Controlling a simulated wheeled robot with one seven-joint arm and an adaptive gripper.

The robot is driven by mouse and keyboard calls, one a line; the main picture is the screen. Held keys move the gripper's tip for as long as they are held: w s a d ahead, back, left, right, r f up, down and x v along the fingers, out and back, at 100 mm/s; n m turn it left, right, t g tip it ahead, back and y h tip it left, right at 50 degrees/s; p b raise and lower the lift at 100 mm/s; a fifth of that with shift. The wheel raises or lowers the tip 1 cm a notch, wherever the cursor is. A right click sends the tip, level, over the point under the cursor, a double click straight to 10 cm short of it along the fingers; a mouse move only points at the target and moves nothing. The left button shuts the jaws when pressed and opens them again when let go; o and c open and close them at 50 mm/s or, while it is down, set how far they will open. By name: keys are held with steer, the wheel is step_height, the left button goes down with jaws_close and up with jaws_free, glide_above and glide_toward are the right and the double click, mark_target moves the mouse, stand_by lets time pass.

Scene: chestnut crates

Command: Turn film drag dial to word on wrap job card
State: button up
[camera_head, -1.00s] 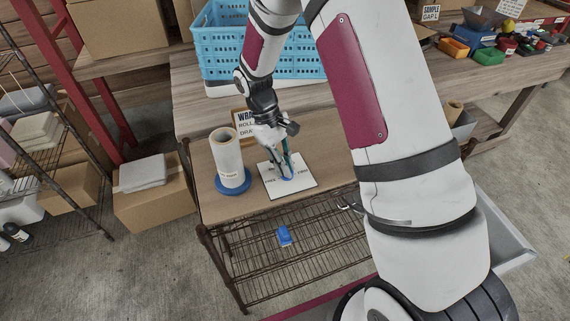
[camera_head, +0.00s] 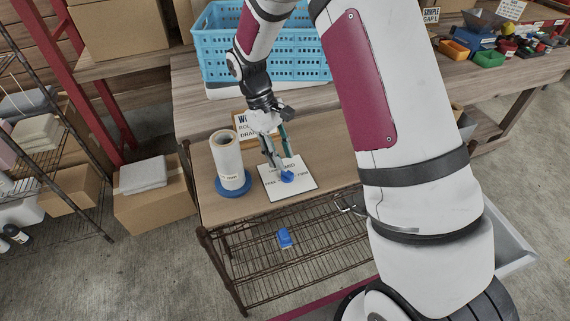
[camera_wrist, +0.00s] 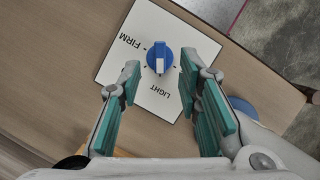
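The film drag dial (camera_wrist: 160,50) is a blue knob on a white plate (camera_wrist: 203,52). Its white-faced ridge points down in the wrist view, toward the LIGHT side; the exact setting is unclear. FIRM is printed at upper left there.
A white film roll (camera_head: 228,160) on a blue base (camera_head: 233,188) stands left of the plate. A blue crate (camera_head: 215,55) is behind. A small blue object (camera_head: 284,238) lies on the wire shelf below. The table's front edge is close to the plate.

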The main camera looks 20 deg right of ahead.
steer(key=v, duration=0.7)
steer(key=shift+r, duration=0.25)
steer(key=s+d+r+m+t+y, duration=0.1)
steer(key=s+r+t, duration=0.1)
steer(key=s+r, duration=0.4)
steer(key=s+d+r+m+t, duration=0.1)
steer(key=s+r+m+t, duration=0.15)
steer(key=r, duration=0.55)
steer(key=s+r+m+t, duration=0.1)
steer(key=s+r+t, duration=0.1)
steer(key=s, duration=0.6)
steer(key=s+r+m+t+y, duration=0.1)
steer(key=s+r+t, duration=0.1)
steer(key=s, duration=0.6)
steer(key=shift+s+d+t, duration=0.25)
steer(key=shift+d+t, duration=0.05)
steer(key=shift+t, duration=0.05)
steer(key=shift+r+m, duration=0.1)
steer(key=shift+m, duration=0.15)
